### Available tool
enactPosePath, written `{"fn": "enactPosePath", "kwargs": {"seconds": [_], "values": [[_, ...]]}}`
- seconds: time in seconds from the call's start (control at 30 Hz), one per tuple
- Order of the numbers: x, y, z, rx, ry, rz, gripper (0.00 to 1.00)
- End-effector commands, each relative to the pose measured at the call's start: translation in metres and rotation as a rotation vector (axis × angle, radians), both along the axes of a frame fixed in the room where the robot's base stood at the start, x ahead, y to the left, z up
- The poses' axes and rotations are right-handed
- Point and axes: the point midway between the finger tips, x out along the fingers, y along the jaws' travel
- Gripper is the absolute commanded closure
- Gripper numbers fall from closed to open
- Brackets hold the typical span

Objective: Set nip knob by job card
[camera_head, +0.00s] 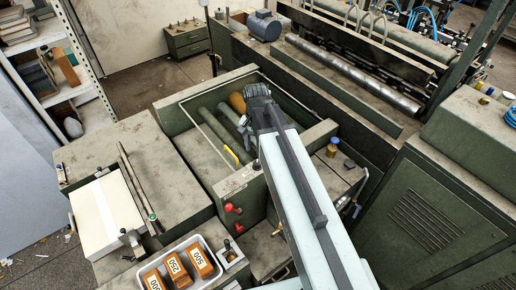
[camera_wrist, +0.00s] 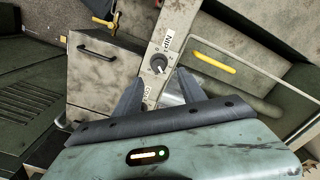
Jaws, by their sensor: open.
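In the wrist view the nip knob (camera_wrist: 158,64) is a round black knob with a pale pointer mark, set on a narrow grey panel (camera_wrist: 178,17) below a white "NIP" label (camera_wrist: 168,40). My gripper (camera_wrist: 161,75) is open and empty. Its two dark fingers point towards the panel, one to each side of the knob as seen; I cannot tell the remaining distance, and no contact shows. In the head view my gripper (camera_head: 258,92) is over the open green feeder bay (camera_head: 205,155). I cannot make out the knob there. I see no job card I can identify.
A second label (camera_wrist: 147,97), partly hidden, is lower on the panel. A yellow handle (camera_wrist: 214,62) is to the right. In the head view, red-knobbed levers (camera_head: 232,209) stand left of my arm. A white tray (camera_head: 210,242) holds numbered blocks (camera_head: 177,268) beside a board stack (camera_head: 105,215).

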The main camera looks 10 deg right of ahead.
Motion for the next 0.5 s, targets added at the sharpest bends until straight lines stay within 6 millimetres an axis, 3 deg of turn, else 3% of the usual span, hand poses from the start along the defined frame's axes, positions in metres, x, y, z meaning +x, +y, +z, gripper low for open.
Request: {"fn": "enactPosePath", "kwargs": {"seconds": [0.23,0.5], "values": [[0.0,-0.006,-0.019,0.0,0.0,-0.008,0.52],[0.0,-0.009,-0.067,0.0,0.0,-0.013,0.52]]}}
